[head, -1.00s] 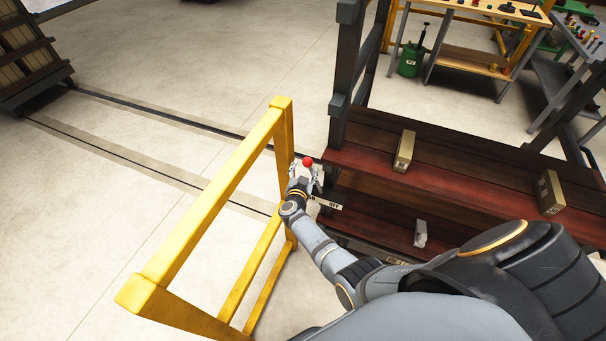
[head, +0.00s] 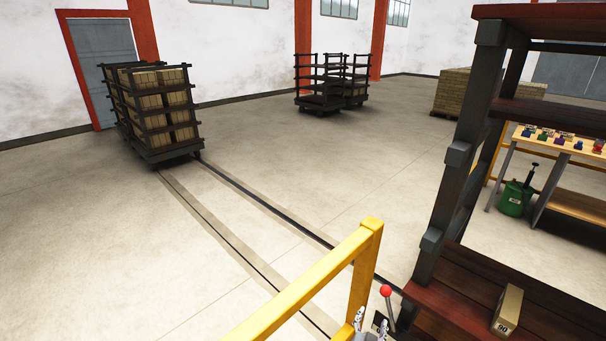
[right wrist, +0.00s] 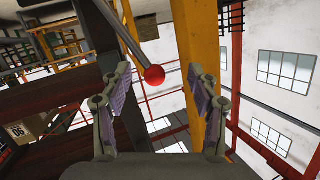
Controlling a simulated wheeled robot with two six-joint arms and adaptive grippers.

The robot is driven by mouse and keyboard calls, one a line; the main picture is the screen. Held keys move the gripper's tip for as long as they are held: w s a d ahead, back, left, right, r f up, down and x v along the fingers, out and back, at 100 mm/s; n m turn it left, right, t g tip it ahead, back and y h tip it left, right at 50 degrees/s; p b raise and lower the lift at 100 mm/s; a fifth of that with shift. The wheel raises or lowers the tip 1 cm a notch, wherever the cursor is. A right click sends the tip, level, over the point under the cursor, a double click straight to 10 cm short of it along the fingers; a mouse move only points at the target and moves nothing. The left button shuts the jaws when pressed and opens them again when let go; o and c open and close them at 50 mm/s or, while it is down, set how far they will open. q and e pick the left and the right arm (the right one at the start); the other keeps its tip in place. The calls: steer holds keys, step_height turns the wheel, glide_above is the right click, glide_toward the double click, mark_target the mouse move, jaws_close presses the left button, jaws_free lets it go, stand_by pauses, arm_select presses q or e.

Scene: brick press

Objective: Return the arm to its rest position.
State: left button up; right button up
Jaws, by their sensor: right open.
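My right gripper (head: 371,321) shows at the bottom edge of the head view, next to the yellow frame. Its fingers are apart and hold nothing. A lever with a red ball knob (head: 386,291) stands just above and to the right of the fingertips. In the right wrist view, the red knob (right wrist: 154,75) and its grey rod appear in the gap between the open fingers of my right gripper (right wrist: 160,78). The knob touches neither finger there; its depth is hard to tell. The rest of my right arm is below the head view. My left gripper is not in view.
A yellow frame (head: 318,281) stands left of my gripper, very close. A dark rack (head: 460,155) with reddish shelves and a brick (head: 507,310) stands at right. Floor rails (head: 240,240) lead to a loaded cart (head: 155,108). The floor at left is clear.

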steer(key=s+a+f+n+g+y, duration=0.3)
steer(key=s+f+n+g+y, duration=0.3)
steer(key=s+f, duration=1.5)
steer(key=s+d+f+n+g, duration=0.1)
steer(key=s+f+g, duration=0.1)
steer(key=s, duration=0.6)
steer(key=s+d+f+n+g, duration=0.1)
steer(key=s+d+f+g, duration=0.1)
steer(key=s+f, duration=0.3)
steer(key=s+d+f+n+g, duration=0.1)
steer(key=s+d+f+g, duration=0.1)
steer(key=s, duration=1)
steer(key=shift+s+f+y, duration=0.35)
steer(key=shift+f+y, duration=0.05)
steer(key=shift+f, duration=0.25)
steer(key=shift+c, duration=0.5)
